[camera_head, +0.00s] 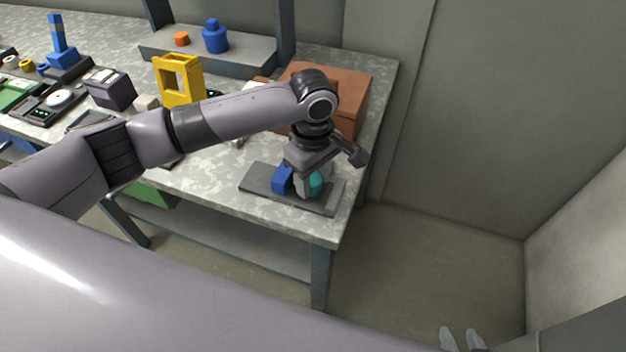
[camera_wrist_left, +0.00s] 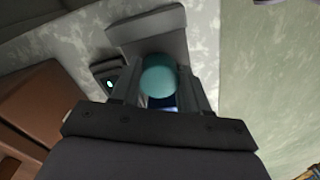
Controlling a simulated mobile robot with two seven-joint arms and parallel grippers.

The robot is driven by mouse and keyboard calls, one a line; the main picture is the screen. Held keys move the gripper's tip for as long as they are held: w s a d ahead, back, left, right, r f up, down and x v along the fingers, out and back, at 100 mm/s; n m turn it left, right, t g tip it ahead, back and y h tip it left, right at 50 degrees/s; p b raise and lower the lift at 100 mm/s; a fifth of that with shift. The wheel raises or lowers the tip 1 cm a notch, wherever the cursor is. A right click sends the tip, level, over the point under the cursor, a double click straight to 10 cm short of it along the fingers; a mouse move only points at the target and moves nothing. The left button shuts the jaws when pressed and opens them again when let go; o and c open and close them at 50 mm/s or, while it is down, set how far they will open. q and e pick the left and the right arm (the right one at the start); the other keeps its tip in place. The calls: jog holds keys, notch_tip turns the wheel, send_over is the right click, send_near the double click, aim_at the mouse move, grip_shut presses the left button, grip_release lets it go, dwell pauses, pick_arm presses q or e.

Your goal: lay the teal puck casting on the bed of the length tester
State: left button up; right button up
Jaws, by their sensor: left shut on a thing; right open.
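The teal puck casting (camera_head: 316,184) is between the fingers of my left gripper (camera_head: 311,186), which is shut on it. In the left wrist view the puck (camera_wrist_left: 160,75) shows as a round teal face between the two fingers (camera_wrist_left: 160,92). The length tester (camera_head: 259,182) is a grey bed with a blue block (camera_head: 283,179) on it, near the table's front right corner. The puck is over or on the bed, right of the blue block; I cannot tell whether it touches. The tester's grey end (camera_wrist_left: 150,30) shows in the wrist view. My right gripper (camera_head: 462,338) is open and empty, low at the right, away from the table.
A brown box (camera_head: 350,95) stands close behind my left wrist. A yellow frame (camera_head: 180,80), a dark grey block (camera_head: 108,88) and a scale (camera_head: 58,100) stand further left. A raised shelf (camera_head: 240,58) holds blue and orange pieces. The table's right edge is near the tester.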

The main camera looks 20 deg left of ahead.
aim_at(313, 180)
pick_arm(q)
jog(key=shift+f, duration=0.55)
jog(key=o, duration=1.2)
jog(key=shift+f, duration=0.15)
notch_tip(313, 180, up, 12)
